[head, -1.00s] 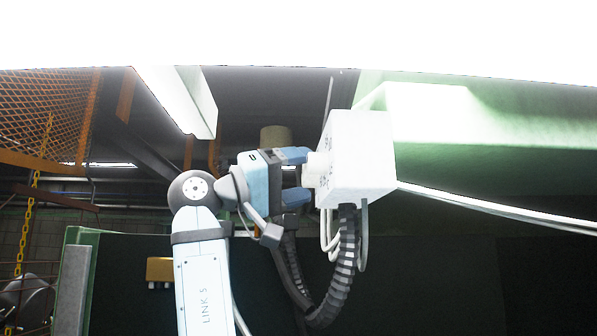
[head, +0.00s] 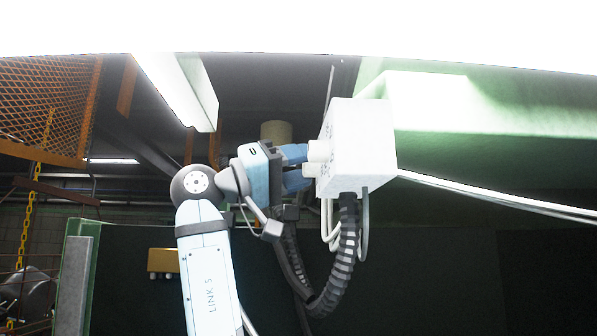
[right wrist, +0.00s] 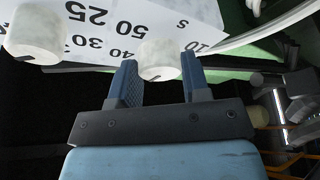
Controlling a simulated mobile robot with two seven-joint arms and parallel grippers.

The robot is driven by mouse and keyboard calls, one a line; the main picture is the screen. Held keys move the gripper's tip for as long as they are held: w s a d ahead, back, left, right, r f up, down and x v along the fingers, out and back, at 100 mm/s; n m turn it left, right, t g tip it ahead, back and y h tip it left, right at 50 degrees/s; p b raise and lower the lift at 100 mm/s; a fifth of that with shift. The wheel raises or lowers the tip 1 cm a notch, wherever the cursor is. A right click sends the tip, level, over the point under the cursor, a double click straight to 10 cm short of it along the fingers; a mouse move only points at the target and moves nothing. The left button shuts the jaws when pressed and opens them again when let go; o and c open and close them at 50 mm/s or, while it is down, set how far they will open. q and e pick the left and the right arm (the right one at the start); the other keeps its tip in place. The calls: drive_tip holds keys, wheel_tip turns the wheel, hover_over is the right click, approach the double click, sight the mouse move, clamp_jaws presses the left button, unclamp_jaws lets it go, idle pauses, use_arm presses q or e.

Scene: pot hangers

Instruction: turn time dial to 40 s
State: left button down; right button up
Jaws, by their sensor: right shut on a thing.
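A white control box (head: 362,150) hangs at the middle right of the head view, with two pale round dials on its left face. My right gripper (head: 306,167) has its two blue fingers shut on the lower dial (head: 310,171); the upper dial (head: 319,150) is free just above it. In the right wrist view my right gripper (right wrist: 160,80) has its fingers on both sides of the held dial (right wrist: 160,60). Printed numbers such as 10, 50, 40 and 30 and an S lie around it. The dial's pointer setting is not clear. My left gripper is not in view.
The other dial (right wrist: 35,35) sits to the left in the right wrist view. A black corrugated hose (head: 347,250) and grey cables hang below the box. A green beam (head: 460,105) runs behind it. An orange mesh cage (head: 45,100) is at the upper left.

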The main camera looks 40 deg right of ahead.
drive_tip(key=shift+w+d+m+g+y+b, duration=0.1)
drive_tip(key=shift+m+g+y+b, duration=0.75)
drive_tip(key=shift+m, duration=1.6)
drive_tip(key=shift+w+m+g+y+b, duration=0.1)
drive_tip(key=shift+m+g+b, duration=0.2)
drive_tip(key=shift+m+g, duration=1.65)
drive_tip(key=shift+w+d+m+g+y+b, duration=0.1)
drive_tip(key=shift+m+g+y+b, duration=0.45)
drive_tip(key=shift+m, duration=2.35)
drive_tip(key=shift+m+g, duration=0.3)
drive_tip(key=shift+g, duration=0.05)
drive_tip(key=o, duration=0.9)
drive_tip(key=shift+o, duration=0.2)
drive_tip(key=b+v, duration=0.2)
drive_tip(key=v, duration=1.1)
drive_tip(key=shift+a+f, duration=0.2)
drive_tip(key=shift+a, duration=0.15)
